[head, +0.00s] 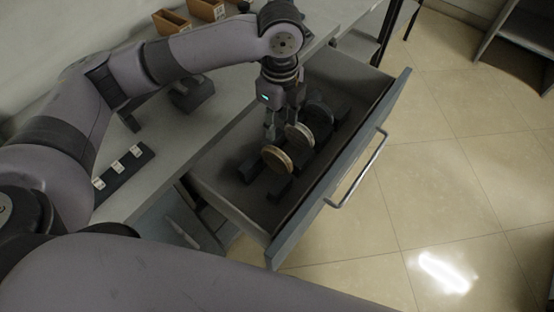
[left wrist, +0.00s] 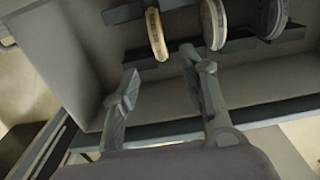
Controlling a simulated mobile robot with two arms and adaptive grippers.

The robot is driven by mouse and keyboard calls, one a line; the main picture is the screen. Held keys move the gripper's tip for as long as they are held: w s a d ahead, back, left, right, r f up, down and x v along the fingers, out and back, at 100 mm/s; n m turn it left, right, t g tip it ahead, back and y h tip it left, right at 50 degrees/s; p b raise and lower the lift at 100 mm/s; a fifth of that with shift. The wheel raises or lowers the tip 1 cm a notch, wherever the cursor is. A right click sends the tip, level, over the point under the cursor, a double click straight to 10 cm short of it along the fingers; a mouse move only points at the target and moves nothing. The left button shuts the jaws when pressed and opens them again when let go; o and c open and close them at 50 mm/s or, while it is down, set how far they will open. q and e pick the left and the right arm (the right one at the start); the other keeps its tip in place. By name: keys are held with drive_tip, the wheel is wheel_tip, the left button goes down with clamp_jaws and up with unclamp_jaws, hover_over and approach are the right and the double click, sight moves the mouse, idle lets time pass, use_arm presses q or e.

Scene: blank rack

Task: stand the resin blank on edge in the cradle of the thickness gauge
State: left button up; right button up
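Three round blanks stand on edge in a dark rack inside the open drawer: a tan-rimmed one (head: 277,160) nearest, a pale one (head: 300,136) in the middle, and a dark grey one (head: 319,114) at the far end. I cannot tell for sure which is resin. My left gripper (head: 281,126) points down over the drawer beside the tan and pale blanks. In the left wrist view its fingers (left wrist: 160,65) are spread, with nothing between them; the tan-rimmed blank (left wrist: 157,34) is just beyond the tips. A dark device (head: 192,93) on the bench, partly hidden by my arm, may be the thickness gauge.
The drawer (head: 340,155) is pulled out over the tiled floor, its front and handle to the right. On the bench lie a dark strip with white labels (head: 124,170) and small brown boxes (head: 206,9) at the back.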

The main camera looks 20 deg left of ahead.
sight(277, 150)
use_arm(q)
wheel_tip(277, 150, down, 6)
drive_tip(key=shift+f, duration=0.25)
drive_tip(key=shift+s+a+f, duration=0.1)
drive_tip(key=shift+f, duration=1.25)
drive_tip(key=shift+a+f, duration=0.1)
drive_tip(key=shift+f, duration=1.25)
drive_tip(key=shift+c, duration=0.4)
clamp_jaws()
